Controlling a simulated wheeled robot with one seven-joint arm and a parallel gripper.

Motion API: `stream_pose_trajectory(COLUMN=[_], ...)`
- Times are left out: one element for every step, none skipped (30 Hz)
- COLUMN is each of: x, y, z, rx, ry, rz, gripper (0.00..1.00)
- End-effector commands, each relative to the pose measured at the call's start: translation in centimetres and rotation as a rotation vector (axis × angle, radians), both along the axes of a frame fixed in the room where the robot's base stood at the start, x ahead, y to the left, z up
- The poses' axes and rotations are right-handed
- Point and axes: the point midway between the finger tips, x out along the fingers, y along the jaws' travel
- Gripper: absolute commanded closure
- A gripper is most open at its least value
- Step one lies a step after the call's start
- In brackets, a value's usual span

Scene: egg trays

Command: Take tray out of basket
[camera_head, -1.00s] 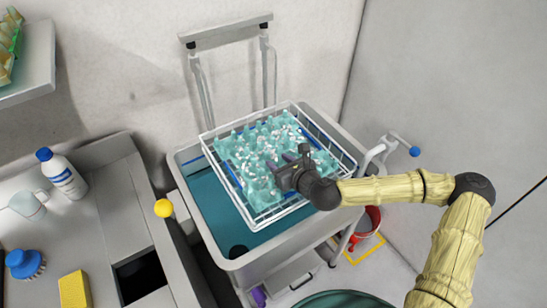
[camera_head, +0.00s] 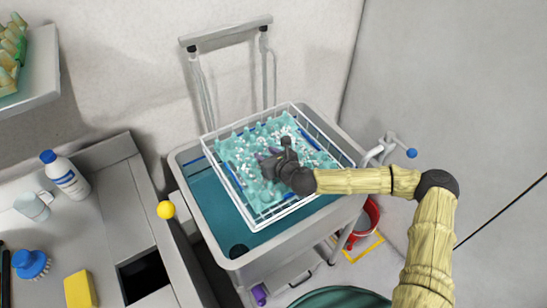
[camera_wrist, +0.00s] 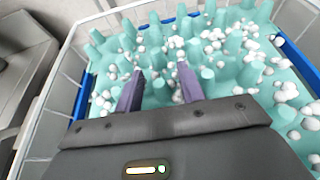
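A teal tray (camera_head: 235,149) with rows of upright pegs lies in a white wire basket (camera_head: 230,202). White bits are scattered over it. In the wrist view, the tray (camera_wrist: 296,92) fills the far part of the picture, and the basket's wire side (camera_wrist: 52,88) runs along the left. My gripper (camera_head: 265,158) is over the middle of the tray, inside the basket's outline. In the wrist view, its two purple-grey fingers (camera_wrist: 158,88) are apart, with teal pegs showing between and beyond them. I cannot tell whether the fingertips touch the tray.
At left, a counter holds a bottle (camera_head: 66,176), a mug (camera_head: 33,206), a blue brush (camera_head: 31,264) and a yellow sponge (camera_head: 80,290).

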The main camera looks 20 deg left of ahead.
Motion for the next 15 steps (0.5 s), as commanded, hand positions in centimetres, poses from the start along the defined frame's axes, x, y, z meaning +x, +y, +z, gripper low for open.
stream_pose_trajectory(x=[0.41, 0.59, 0.75, 0.87, 0.95, 0.99, 1.0, 1.0, 0.99, 0.98, 0.99, 0.99, 0.99, 0.99, 0.99], y=[0.49, 0.7, 0.9, 1.0, 1.07, 1.12, 1.13, 1.13, 1.12, 1.11, 1.11, 1.11, 1.1, 1.1, 1.1], z=[-0.1, -0.25, -0.41, -0.51, -0.58, -0.64, -0.67, -0.68, -0.68, -0.68, -0.67, -0.67, -0.67, -0.67, -0.66], rx=[0.0, 0.0, 0.0, 0.0, 0.0, 0.0, 0.0, 0.0, 0.0, 0.0, 0.0, 0.0, 0.0, 0.0, 0.0], ry=[0.0, 0.0, 0.0, 0.0, 0.0, 0.0, 0.0, 0.0, 0.0, 0.0, 0.0, 0.0, 0.0, 0.0, 0.0], rz=[-0.001, -0.001, -0.001, -0.001, -0.001, -0.001, 0.0, 0.0, 0.0, 0.0, 0.0, 0.0, -0.001, -0.001, -0.001], gripper=[0.61, 0.61, 0.61, 0.61, 0.61, 0.61, 0.61, 0.61, 0.61, 0.61, 0.61, 0.61, 0.61, 0.61, 0.61])
